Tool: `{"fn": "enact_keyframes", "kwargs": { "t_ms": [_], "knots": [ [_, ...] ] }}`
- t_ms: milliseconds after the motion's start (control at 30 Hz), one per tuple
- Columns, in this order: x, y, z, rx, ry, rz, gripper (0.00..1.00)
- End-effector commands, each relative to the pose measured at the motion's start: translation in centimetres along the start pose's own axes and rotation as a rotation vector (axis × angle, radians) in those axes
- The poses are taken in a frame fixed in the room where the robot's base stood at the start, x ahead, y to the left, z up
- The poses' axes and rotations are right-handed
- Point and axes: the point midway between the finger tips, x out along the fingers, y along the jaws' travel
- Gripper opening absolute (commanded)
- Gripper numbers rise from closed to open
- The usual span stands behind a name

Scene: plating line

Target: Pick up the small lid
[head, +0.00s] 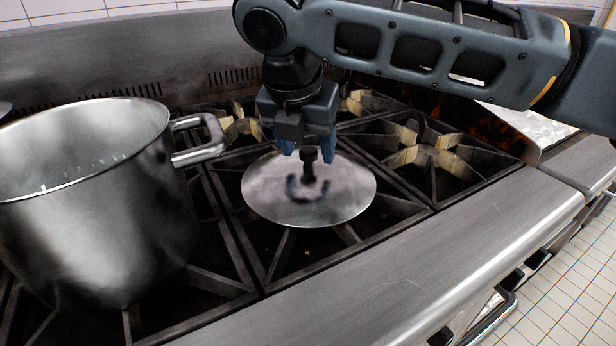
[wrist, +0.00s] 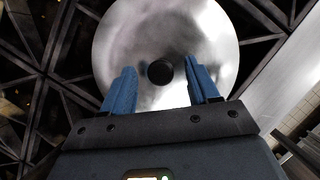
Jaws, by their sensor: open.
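The small lid (head: 345,194) is a round silver disc with a black knob (head: 309,160) at its middle. It lies on the stove grate in the head view. My gripper (head: 305,146) is open above the lid and points down, with its blue fingers on either side of the knob's top. In the wrist view the lid (wrist: 200,30) fills the upper middle. The dark knob (wrist: 160,72) shows between and slightly beyond the two blue fingertips of my gripper (wrist: 163,80). I cannot tell whether the fingers touch the knob.
A large steel pot (head: 95,215) with a side handle (head: 203,140) stands on the left, close to the lid. Black burner grates (head: 440,175) extend to the right. The steel front ledge (head: 420,270) is bare. A steel backsplash (head: 190,60) stands behind.

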Motion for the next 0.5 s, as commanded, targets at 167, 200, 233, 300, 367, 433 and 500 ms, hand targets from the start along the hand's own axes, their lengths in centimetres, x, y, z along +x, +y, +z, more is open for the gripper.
{"fn": "enact_keyframes", "kwargs": {
  "t_ms": [167,200,233,300,367,433,500],
  "knots": [
    [0.13,0.0,0.0,0.0,0.0,0.0,0.6],
    [0.13,0.0,0.0,0.0,0.0,0.0,0.6],
    [0.13,0.0,0.0,0.0,0.0,0.0,0.59],
    [0.12,0.0,0.0,0.0,0.0,0.0,0.52],
    [0.12,0.0,0.0,0.0,0.0,0.0,0.46],
    [0.12,0.0,-0.01,0.0,0.0,0.0,0.4],
    [0.11,0.0,-0.01,0.0,0.0,0.0,0.33]
  ]
}}
